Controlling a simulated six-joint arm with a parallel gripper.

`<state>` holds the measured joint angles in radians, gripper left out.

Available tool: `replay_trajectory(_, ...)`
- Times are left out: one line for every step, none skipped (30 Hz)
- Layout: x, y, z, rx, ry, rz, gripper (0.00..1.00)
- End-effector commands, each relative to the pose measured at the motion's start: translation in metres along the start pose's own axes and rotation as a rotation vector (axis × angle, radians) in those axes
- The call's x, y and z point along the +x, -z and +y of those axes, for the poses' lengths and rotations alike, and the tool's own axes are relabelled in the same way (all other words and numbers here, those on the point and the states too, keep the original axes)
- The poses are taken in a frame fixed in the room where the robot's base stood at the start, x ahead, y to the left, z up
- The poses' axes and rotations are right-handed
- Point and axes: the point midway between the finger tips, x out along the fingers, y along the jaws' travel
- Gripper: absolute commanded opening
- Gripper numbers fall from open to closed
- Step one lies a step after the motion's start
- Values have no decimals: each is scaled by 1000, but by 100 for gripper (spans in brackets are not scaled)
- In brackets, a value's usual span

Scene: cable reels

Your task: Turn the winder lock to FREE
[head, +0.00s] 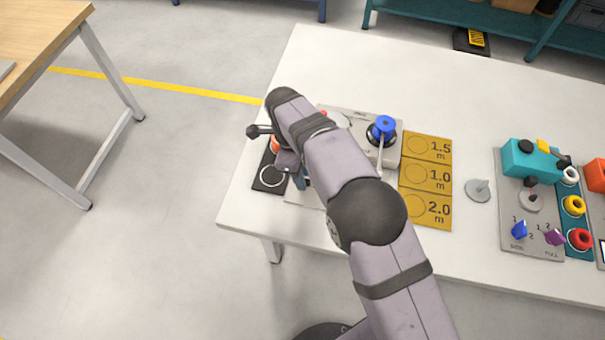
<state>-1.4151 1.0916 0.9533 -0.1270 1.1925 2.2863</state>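The winder (362,118) is a light grey unit on the white table, largely hidden behind my arm. A blue knob (384,124) on a dark round base stands at its right side, with a pale bar running down from it. A bit of an orange-red part (275,144) shows left of my arm. I cannot make out which part is the lock, nor any FREE marking. My gripper (298,181) points down at the winder's left front, beside a black plate with a white ring (270,177). Its fingertips are mostly hidden, so its opening and contact are unclear.
Yellow pads marked 1.5, 1.0 and 2.0 m (449,178) lie right of the winder. A grey disc with a peg (479,190) stands beyond them. A grey board (516,239) with a teal device (531,160) and coloured reels is at right. The back of the white table (340,62) is clear.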

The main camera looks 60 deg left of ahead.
Motion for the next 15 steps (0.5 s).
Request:
replay_trajectory(-9,1,0,0,1,-1,27)
replay_trajectory(-13,2,0,0,1,-1,27)
replay_trajectory(-19,3,0,0,1,-1,27)
replay_trajectory(-24,3,0,0,1,-1,27)
replay_trajectory(-29,4,0,0,1,-1,27)
replay_trajectory(-35,5,0,0,1,-1,27)
replay_trajectory(-40,6,0,0,1,-1,27)
replay_trajectory(-45,6,0,0,1,-1,27)
replay_trajectory(-51,7,0,-1,1,-1,27)
replay_trajectory(-55,8,0,-1,1,-1,27)
replay_trajectory(-58,8,0,-1,1,-1,27)
replay_trajectory(-61,9,0,-1,1,-1,27)
replay_trajectory(-63,9,0,-1,1,0,27)
replay_trajectory(-64,10,0,-1,0,0,27)
replay_trajectory(-65,10,0,-1,0,0,27)
